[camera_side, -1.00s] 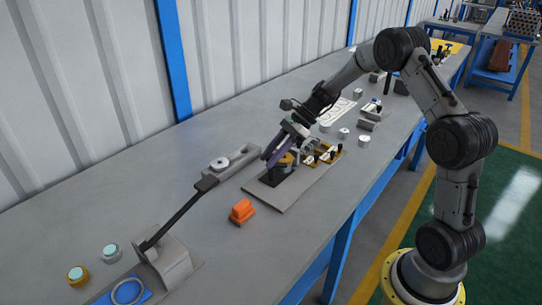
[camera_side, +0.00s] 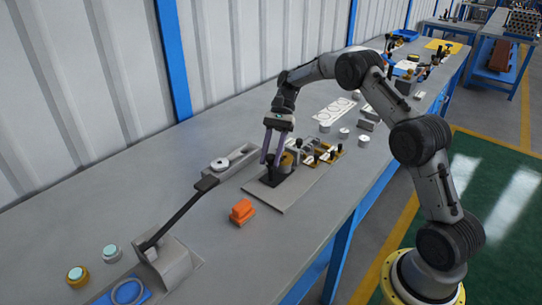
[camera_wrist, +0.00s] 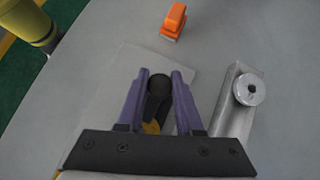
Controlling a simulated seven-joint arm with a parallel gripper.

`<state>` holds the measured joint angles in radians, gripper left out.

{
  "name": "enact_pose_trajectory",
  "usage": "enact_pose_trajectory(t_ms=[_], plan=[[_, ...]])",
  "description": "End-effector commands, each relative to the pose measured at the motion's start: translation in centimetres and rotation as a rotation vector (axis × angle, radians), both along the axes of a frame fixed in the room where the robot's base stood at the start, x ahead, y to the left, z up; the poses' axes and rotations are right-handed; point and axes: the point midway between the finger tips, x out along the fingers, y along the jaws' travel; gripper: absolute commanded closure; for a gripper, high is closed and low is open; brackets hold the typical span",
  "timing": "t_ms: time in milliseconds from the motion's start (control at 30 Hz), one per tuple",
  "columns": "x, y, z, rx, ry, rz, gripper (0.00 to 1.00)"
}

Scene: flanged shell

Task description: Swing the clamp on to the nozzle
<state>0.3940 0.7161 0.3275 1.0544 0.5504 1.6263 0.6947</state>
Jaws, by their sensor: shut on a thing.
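My gripper (camera_side: 271,163) points down with its two purple fingers over a dark fixture on a grey plate (camera_side: 297,193). In the wrist view the fingers (camera_wrist: 160,75) stand on either side of a black round-ended clamp arm (camera_wrist: 158,87) and are shut on it. A brass-coloured part (camera_wrist: 152,127) shows below the clamp arm, partly hidden by my gripper. It also shows in the side view (camera_side: 288,158) just right of the fingers. I cannot tell which part is the nozzle, or whether the clamp touches it.
An orange block (camera_side: 242,210) lies in front of the plate. A grey block with a round disc (camera_side: 220,164) and a long black lever (camera_side: 180,218) are to the left. Several small brass and black parts (camera_side: 322,152) stand close on the right.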

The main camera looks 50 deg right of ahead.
Motion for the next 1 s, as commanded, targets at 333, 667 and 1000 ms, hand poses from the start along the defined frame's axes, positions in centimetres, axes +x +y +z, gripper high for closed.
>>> enact_pose_trajectory(t_ms=[333,667,1000], plan=[[-0.04,0.04,0.12,0.002,0.001,0.064,1.0],[-0.05,0.07,0.13,0.002,0.0,0.066,1.0],[-0.02,0.05,0.06,0.001,0.0,0.064,0.35]])
